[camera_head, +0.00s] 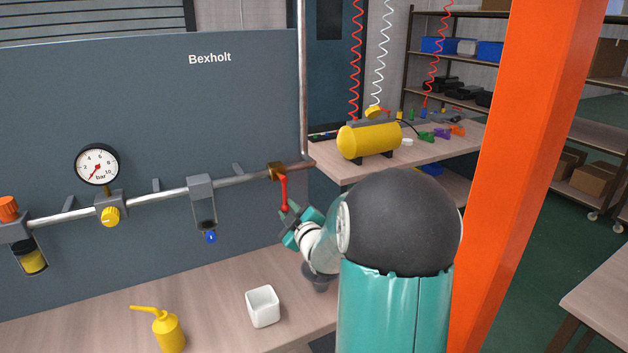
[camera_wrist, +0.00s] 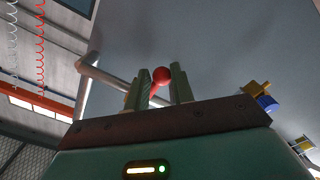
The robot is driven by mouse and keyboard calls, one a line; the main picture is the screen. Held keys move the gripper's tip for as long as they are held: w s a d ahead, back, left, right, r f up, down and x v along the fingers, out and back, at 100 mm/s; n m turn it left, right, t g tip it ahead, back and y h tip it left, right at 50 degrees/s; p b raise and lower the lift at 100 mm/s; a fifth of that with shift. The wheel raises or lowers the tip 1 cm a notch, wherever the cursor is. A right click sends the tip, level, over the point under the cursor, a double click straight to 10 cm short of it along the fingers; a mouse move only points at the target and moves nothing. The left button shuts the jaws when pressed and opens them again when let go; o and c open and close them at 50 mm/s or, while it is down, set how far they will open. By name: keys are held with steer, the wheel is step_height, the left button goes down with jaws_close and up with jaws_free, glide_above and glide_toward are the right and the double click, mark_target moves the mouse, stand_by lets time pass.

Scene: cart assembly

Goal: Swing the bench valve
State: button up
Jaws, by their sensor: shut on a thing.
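The bench valve is a brass body (camera_head: 277,170) at the right end of the pipe on the grey panel. Its red lever (camera_head: 284,194) hangs down from it, nearly vertical. My gripper (camera_head: 287,214) is at the lower end of the lever, shut on it. In the wrist view, the red round end of the lever (camera_wrist: 161,76) shows between the two fingers of my gripper (camera_wrist: 158,88). The contact itself is partly hidden by the fingers.
A pressure gauge (camera_head: 97,164) and yellow knob (camera_head: 110,216) sit left along the pipe (camera_head: 150,205). A white cup (camera_head: 263,307) and yellow oil bottle (camera_head: 167,331) stand on the bench below. An orange post (camera_head: 532,150) rises right of my arm.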

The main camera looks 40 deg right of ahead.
steer(key=shift+a, duration=0.1)
steer(key=shift+s+d+r, duration=0.15)
steer(key=shift+d+r, duration=0.05)
steer(key=shift+d, duration=0.4)
steer(key=shift+s+d+r, duration=0.1)
steer(key=shift+d+r, duration=0.05)
steer(key=shift+d, duration=0.4)
steer(key=shift+c, duration=0.3)
steer(key=shift+d+r, duration=0.1)
steer(key=shift+s+d+r, duration=0.2)
steer(key=shift+d+r, duration=0.05)
steer(key=shift+d, duration=0.25)
steer(key=shift+s+d+r, duration=0.15)
steer(key=shift+d+r, duration=0.05)
steer(key=shift+d, duration=0.3)
steer(key=shift+d, duration=0.1)
